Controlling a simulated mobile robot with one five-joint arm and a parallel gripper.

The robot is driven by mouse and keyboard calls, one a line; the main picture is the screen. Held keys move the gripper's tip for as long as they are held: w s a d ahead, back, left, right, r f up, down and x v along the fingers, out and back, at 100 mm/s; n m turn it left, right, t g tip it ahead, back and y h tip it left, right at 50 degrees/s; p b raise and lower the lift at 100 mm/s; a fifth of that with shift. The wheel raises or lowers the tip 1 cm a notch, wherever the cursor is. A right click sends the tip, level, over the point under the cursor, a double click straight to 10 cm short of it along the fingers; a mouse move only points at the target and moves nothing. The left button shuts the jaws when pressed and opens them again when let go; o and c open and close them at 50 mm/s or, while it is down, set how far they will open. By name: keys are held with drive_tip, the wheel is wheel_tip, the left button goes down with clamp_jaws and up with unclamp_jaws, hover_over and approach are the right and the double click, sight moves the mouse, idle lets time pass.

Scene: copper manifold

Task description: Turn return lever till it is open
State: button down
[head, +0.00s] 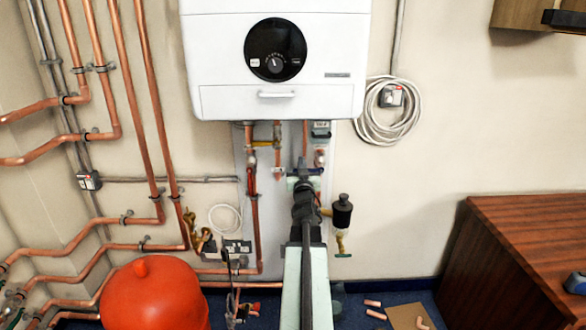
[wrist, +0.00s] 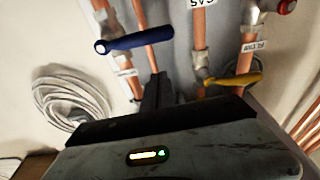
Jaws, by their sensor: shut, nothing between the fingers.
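In the wrist view a blue lever (wrist: 140,41), which I take to be the return lever, sits at the upper left. It lies crosswise to its copper pipe (wrist: 137,84), with a rounded end at left. A small label by that pipe is unreadable. My gripper (wrist: 156,84) is shut and empty, its dark fingers pointing up the picture just below the blue lever; I cannot tell whether they touch it.
A yellow lever (wrist: 232,79) is right of my fingers, beside a gas-labelled pipe. The white boiler (head: 275,60) hangs above. A black canister (head: 342,211) is right of my arm, a red vessel (head: 155,293) lower left. A wooden cabinet (head: 530,255) stands right.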

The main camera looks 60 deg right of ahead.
drive_tip(key=d+f+b, duration=0.1)
drive_tip(key=b, duration=0.1)
drive_tip(key=w+d+f+b, duration=0.1)
drive_tip(key=f, duration=0.1)
drive_tip(key=shift+w+f+b, duration=0.1)
drive_tip(key=shift+f+b, duration=0.1)
drive_tip(key=shift+b, duration=0.15)
